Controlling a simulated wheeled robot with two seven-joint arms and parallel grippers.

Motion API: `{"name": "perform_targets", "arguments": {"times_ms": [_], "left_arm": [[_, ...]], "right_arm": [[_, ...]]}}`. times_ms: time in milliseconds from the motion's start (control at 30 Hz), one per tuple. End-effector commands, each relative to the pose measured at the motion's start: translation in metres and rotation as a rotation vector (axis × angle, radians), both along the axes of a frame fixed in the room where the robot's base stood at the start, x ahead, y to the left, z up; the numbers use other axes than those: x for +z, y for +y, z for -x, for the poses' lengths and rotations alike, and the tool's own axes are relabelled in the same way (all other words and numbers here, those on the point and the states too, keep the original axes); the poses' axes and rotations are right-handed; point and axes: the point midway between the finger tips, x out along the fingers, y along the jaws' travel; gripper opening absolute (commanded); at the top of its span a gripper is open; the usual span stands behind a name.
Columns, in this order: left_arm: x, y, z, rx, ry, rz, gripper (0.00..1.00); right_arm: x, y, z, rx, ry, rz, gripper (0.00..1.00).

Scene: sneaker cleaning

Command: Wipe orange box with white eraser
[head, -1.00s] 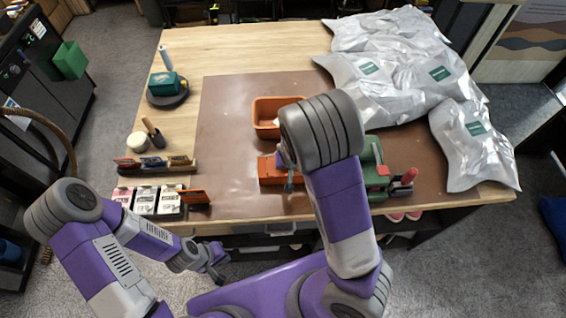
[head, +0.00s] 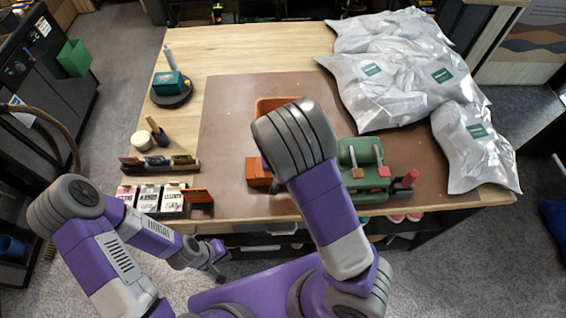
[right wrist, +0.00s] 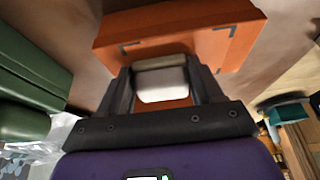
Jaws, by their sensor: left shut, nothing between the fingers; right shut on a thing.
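The orange box (head: 256,172) lies on the brown mat near the table's front edge, partly hidden by my right arm in the head view. In the right wrist view the orange box (right wrist: 200,32) is right in front of the fingers. My right gripper (right wrist: 163,82) is shut on the white eraser (right wrist: 162,90), which overlaps the box's surface; I cannot tell whether it touches. The right gripper and eraser are hidden behind my arm in the head view. My left gripper (head: 217,272) is shut and empty, low in front of the table.
An orange bin (head: 268,104) stands behind the box. A green device (head: 365,165) stands just right of my right arm. Small cartons (head: 150,198) and a brush rack (head: 158,164) are at left. Silver bags (head: 385,90) fill the back right. The mat's left part is clear.

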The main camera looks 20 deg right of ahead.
Motion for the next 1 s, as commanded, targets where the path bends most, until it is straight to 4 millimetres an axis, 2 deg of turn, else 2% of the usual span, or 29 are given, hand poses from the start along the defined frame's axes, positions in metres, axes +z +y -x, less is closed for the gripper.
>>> {"name": "perform_targets", "arguments": {"times_ms": [233,600,1000], "left_arm": [[0.006,0.0,0.0,0.0,0.0,0.0,0.0],[0.007,0.0,0.0,0.0,0.0,0.0,0.0],[0.04,0.0,0.0,0.0,0.0,0.0,0.0]], "right_arm": [[0.002,0.021,-0.006,0.002,-0.001,0.0,0.41],[0.004,0.022,-0.007,-0.001,-0.002,-0.001,0.41],[0.041,0.022,-0.007,-0.001,-0.002,-0.001,0.41]]}}
